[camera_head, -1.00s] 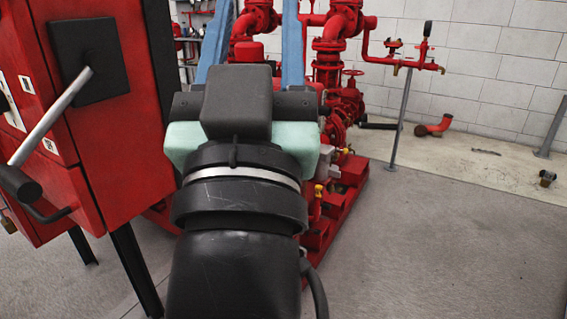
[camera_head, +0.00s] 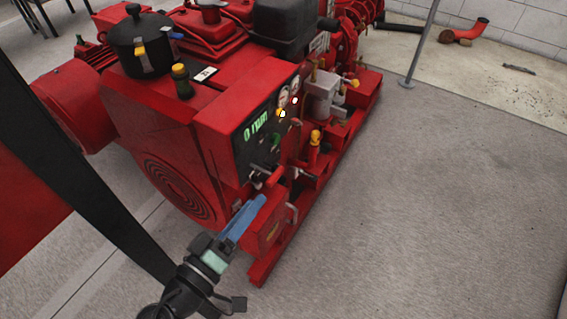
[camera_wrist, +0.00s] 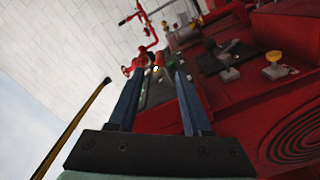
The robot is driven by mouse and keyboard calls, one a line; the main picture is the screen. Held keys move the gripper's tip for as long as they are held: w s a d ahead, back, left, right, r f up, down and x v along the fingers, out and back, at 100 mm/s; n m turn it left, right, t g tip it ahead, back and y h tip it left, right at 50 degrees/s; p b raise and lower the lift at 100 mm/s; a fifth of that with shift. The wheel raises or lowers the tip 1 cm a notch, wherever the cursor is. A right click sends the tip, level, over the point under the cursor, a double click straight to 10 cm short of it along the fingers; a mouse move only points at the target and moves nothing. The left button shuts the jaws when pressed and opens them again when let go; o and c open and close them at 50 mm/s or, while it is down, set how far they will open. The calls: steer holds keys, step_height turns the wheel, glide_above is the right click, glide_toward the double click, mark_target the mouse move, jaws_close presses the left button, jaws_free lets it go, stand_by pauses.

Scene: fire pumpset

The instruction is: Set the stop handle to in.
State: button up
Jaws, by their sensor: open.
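A red handle (camera_head: 273,178), which looks like the stop handle, juts from the lower part of the dark control panel (camera_head: 248,150) on the red engine. Its exact setting is too small to tell. My gripper (camera_head: 261,200) is just below and in front of it, blue fingers pointing up toward the panel. In the wrist view my gripper (camera_wrist: 160,70) is open, with a gap between the two fingers and nothing held. The panel (camera_wrist: 158,88) shows partly between and behind the fingers there; the handle cannot be made out.
A red box (camera_head: 268,225) with a metal handle sits right beside the fingers. A red cabinet (camera_head: 25,215) and its black leg (camera_head: 85,165) stand at the left. Pipes and yellow-capped fittings (camera_head: 315,138) line the engine's right side. The floor (camera_head: 430,220) to the right is clear.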

mark_target(281, 167)
steer(key=b+x, duration=0.2)
steer(key=x, duration=0.9)
steer(key=shift+w, duration=0.1)
jaws_close()
steer(key=shift+r, duration=0.2)
stand_by(0.8)
